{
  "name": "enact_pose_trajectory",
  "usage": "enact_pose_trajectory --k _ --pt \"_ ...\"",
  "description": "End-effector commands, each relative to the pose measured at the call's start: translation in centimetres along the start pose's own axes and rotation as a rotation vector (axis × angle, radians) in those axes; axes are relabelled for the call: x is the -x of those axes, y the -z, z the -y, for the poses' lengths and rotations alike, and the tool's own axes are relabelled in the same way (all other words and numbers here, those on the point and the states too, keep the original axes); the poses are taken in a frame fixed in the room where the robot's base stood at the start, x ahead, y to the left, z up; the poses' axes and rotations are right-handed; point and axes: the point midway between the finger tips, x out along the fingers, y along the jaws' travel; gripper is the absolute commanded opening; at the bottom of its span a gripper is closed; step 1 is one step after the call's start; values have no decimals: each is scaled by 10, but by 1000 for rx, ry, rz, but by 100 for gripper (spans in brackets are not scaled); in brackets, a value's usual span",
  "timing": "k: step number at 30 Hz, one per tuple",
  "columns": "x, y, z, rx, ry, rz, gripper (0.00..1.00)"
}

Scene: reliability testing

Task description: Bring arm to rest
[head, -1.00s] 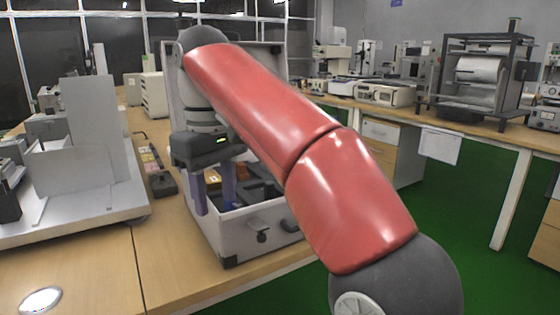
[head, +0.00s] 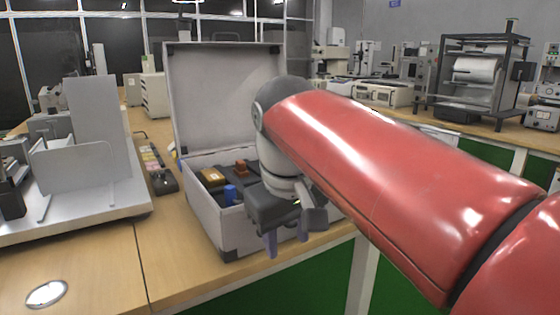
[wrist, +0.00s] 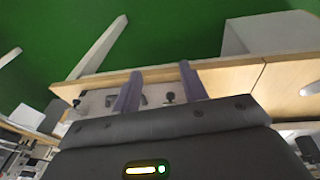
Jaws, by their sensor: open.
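My gripper (head: 287,241) is open in the head view, with its two fingers pointing down at the front right of an open grey case. I see nothing between the fingers. In the wrist view the spread fingers of my gripper (wrist: 160,88) show against the case front, table edge and green floor. My red arm reaches in from the right and covers the right part of the case.
The open case (head: 206,213) stands on the wooden table (head: 190,270) and holds a yellow-brown block (head: 213,177), a blue piece (head: 230,194) and a red-brown piece (head: 241,168). A metal apparatus (head: 75,170) stands left. Green floor lies beyond the table's right edge.

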Motion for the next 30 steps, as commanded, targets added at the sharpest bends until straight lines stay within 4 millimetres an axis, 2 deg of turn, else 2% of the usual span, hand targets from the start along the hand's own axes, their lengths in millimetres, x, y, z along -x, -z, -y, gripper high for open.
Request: enact_pose_trajectory --k 1,6,9,13,18,30 --pt "-10 -25 -11 -65 -18 -22 43" --pt "-55 -97 -36 -270 -50 -111 43" --pt "-83 -136 -43 -380 -58 -164 43" --pt "-114 -174 -44 -488 -61 -218 43" --pt "-134 -196 -43 -553 -61 -254 43" --pt "-137 -198 -42 -558 -60 -256 43"
